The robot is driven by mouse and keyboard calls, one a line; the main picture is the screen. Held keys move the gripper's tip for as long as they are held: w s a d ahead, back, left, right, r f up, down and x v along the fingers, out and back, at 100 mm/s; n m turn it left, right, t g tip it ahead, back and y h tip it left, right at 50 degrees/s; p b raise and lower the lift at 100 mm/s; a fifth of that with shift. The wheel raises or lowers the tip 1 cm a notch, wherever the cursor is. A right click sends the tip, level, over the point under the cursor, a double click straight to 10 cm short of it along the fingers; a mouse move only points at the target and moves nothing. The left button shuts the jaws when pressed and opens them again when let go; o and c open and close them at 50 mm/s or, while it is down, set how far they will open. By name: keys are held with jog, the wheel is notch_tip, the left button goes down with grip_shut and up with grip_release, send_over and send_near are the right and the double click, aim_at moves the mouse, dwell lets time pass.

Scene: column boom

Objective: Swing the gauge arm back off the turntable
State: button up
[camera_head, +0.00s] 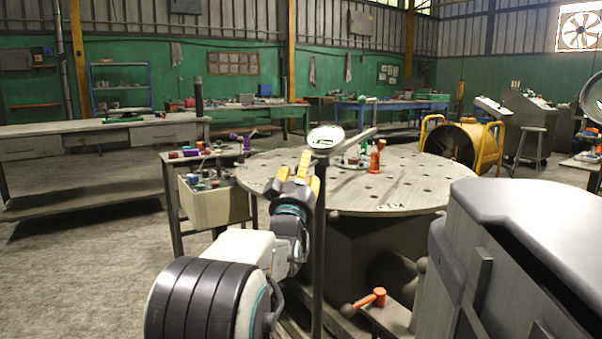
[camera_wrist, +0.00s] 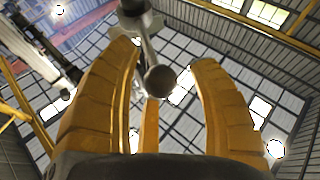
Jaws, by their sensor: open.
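The gauge arm shows in the head view as a pale bar (camera_head: 357,141) reaching right over the turntable from a dial head (camera_head: 325,137) on a thin dark post (camera_head: 319,250). The round, holed turntable (camera_head: 420,177) lies behind and right of the post. My gripper (camera_head: 303,172) is just left of the post, below the dial head, with yellow fingers pointing up. In the wrist view, a round grey knob (camera_wrist: 160,82) on a rod (camera_wrist: 147,48) shows between the open fingers. I cannot tell whether any finger touches it.
An orange-red fixture (camera_head: 376,156) stands on the turntable. A side table with a beige bin (camera_head: 212,207) and small parts is left of my gripper. A grey machine housing (camera_head: 530,235) fills the right foreground, beside a red-knobbed lever (camera_head: 378,297). Open floor lies at left.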

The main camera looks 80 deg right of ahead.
jog(key=shift+d+r, duration=0.1)
jog(key=shift+d, duration=0.05)
jog(key=shift+c, duration=0.5)
grip_shut()
